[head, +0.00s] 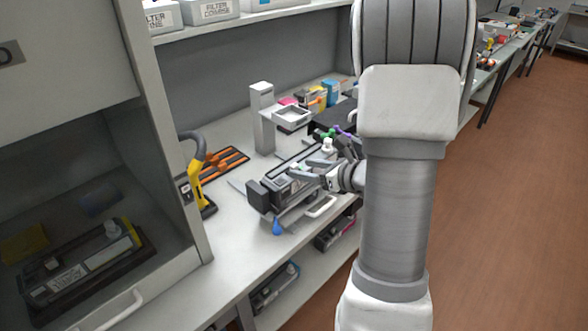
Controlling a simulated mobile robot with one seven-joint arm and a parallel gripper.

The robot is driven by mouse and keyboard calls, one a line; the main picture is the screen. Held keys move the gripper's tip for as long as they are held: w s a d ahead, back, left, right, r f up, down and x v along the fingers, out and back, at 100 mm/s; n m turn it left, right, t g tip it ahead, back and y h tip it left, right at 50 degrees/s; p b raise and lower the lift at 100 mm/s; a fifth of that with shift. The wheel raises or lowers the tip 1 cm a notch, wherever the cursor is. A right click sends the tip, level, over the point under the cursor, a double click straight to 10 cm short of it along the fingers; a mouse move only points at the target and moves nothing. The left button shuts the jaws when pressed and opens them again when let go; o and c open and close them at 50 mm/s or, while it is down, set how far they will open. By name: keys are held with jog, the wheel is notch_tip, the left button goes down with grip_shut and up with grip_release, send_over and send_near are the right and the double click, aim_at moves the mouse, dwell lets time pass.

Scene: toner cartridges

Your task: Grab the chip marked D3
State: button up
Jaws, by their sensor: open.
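No chip marked D3 can be made out; any such marking is too small to read or hidden. A dark grey toner cartridge (268,196) lies on the workbench in the middle of the head view, with a small pale patch on its top. My gripper (306,169) is open, reaching in from the right, with its fingers over the cartridge. I cannot tell whether the fingers touch it. My arm hides the bench to the right.
A yellow tool with a grey hose (196,185) and an orange-and-black rack (222,162) are on the left. A grey post with a tray (263,120) stands behind the cartridge. A cabinet (165,130) bounds the left. Bare bench (236,240) shows in front.

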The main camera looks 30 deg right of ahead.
jog(key=x, duration=0.2)
jog(key=shift+w+a, duration=0.15)
jog(key=shift+w, duration=0.1)
grip_shut()
